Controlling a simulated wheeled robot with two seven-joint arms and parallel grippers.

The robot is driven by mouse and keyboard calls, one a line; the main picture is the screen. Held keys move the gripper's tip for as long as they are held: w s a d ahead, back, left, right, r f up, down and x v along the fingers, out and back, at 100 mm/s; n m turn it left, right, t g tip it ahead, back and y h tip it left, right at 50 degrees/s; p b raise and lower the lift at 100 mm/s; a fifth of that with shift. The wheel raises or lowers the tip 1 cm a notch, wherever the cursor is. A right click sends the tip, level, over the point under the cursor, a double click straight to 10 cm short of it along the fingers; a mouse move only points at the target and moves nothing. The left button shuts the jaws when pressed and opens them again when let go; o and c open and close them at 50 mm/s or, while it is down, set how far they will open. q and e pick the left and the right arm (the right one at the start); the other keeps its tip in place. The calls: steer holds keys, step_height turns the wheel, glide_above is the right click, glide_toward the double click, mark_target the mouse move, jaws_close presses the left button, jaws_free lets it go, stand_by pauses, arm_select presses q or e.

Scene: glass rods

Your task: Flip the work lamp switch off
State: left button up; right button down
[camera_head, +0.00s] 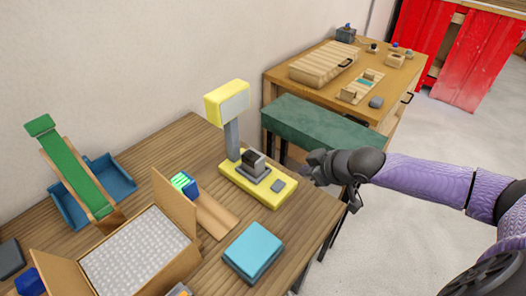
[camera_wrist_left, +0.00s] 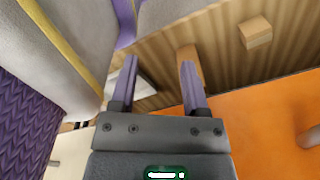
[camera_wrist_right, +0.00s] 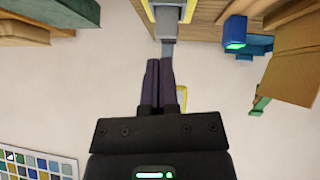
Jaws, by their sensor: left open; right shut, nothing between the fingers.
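A yellow work lamp (camera_head: 228,103) stands on a grey post, its yellow base (camera_head: 258,200) flat on the wooden table. A dark grey block, seemingly the switch (camera_head: 253,164), sits on the base, with a small grey pad (camera_head: 278,186) beside it. My right gripper (camera_head: 308,168) is just right of the base, shut and empty. In the right wrist view my shut right fingers (camera_wrist_right: 160,62) point toward a grey part and yellow edges of the lamp; contact cannot be told. The switch position is too small to read. My left gripper (camera_wrist_left: 159,62) is open and empty; the head view does not show it.
A teal block (camera_head: 253,252), a wooden ramp with a blue block (camera_head: 190,188) and an open box (camera_head: 148,245) lie near the lamp. A green slide stands at left. A green bench (camera_head: 318,125) and second table (camera_head: 385,92) stand behind my right gripper.

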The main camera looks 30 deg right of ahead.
steer(key=b, duration=0.5)
glide_above(278, 181)
steer(key=s, duration=0.3)
step_height(278, 181, down, 6)
steer(key=shift+f, duration=0.2)
steer(key=f, duration=0.1)
steer(key=f+b, duration=0.1)
steer(key=f, duration=0.1)
steer(key=shift+w+d+f, duration=0.2)
steer(key=shift+w+f, duration=0.05)
steer(key=shift+w, duration=0.1)
arm_select(q)
step_height(278, 181, down, 6)
steer(key=s, duration=0.1)
arm_select(e)
steer(key=shift+f, duration=0.3)
arm_select(q)
steer(key=shift+s, duration=0.15)
arm_select(e)
steer(key=shift+d, duration=0.1)
